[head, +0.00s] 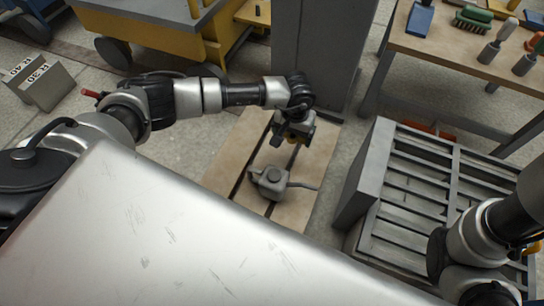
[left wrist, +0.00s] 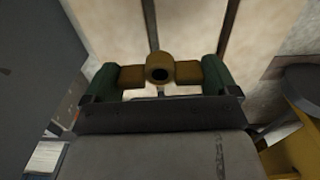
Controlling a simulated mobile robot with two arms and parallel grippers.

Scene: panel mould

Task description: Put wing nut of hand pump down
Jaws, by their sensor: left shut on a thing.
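The wing nut (left wrist: 159,73) is brass-coloured, with a round holed hub and two flat wings. My left gripper (head: 290,137) is shut on it, with the green finger pads pressing the wing ends in the left wrist view (left wrist: 160,84). In the head view the gripper hangs above a wooden pallet, just behind a small grey body with a thin handle (head: 271,181), which looks like the hand pump. The wing nut is hard to make out in the head view. My right gripper is out of view; only part of that arm shows at right.
The wooden pallet (head: 232,158) has dark gaps between its boards. A grey cabinet (head: 322,45) stands behind it. A grey slatted crate (head: 365,182) is to the right, a workbench with tools (head: 436,50) at back right, and a yellow cart (head: 165,38) at back left.

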